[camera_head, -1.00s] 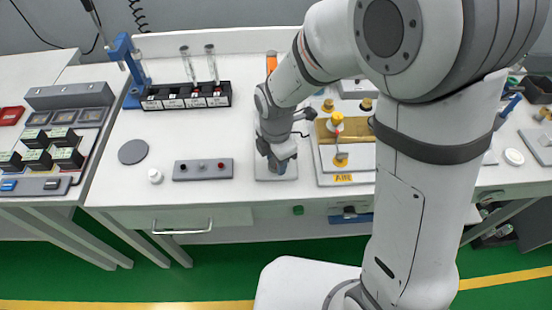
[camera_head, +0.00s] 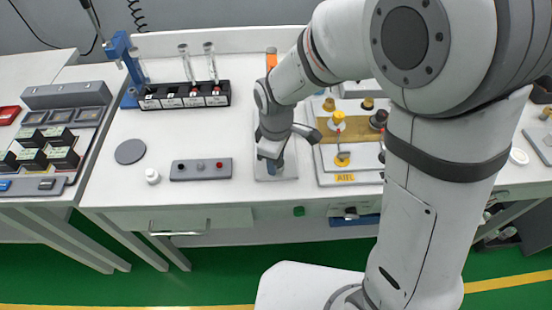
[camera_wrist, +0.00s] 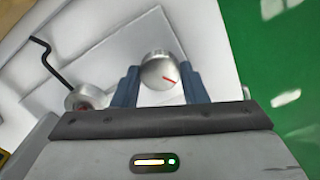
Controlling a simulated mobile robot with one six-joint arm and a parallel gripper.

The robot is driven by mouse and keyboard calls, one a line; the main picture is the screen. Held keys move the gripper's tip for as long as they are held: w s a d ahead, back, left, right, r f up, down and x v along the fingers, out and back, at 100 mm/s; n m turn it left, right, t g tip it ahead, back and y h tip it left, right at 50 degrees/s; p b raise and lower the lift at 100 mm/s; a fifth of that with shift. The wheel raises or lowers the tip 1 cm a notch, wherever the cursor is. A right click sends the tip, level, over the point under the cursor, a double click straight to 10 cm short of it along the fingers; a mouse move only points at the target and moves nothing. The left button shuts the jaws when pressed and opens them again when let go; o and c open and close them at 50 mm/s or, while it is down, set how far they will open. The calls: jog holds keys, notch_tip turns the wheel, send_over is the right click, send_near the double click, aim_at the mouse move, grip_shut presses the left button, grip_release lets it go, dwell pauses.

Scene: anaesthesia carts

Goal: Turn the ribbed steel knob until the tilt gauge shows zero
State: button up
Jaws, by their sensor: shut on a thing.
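A round steel knob (camera_wrist: 160,72) with a red line on its face shows in the wrist view. My gripper (camera_wrist: 157,84) is shut on it, with one blue finger on each side.
Just right of my gripper stands a panel with yellow and brass knobs (camera_head: 338,118). To the left are a grey box with small buttons (camera_head: 201,169) and a black rack with glass tubes (camera_head: 185,95). A bent black rod (camera_wrist: 58,62) is close by in the wrist view.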

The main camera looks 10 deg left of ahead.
jog(key=m+b, duration=0.1)
jog(key=m, duration=0.5)
jog(key=shift+m, duration=0.3)
jog(key=m, duration=0.6)
jog(key=shift+w+m+b, duration=0.1)
jog(key=shift+m+b, duration=0.2)
jog(key=o, duration=1)
notch_tip(320, 180, up, 8)
jog(key=shift+f, duration=0.1)
jog(key=shift+d, duration=0.1)
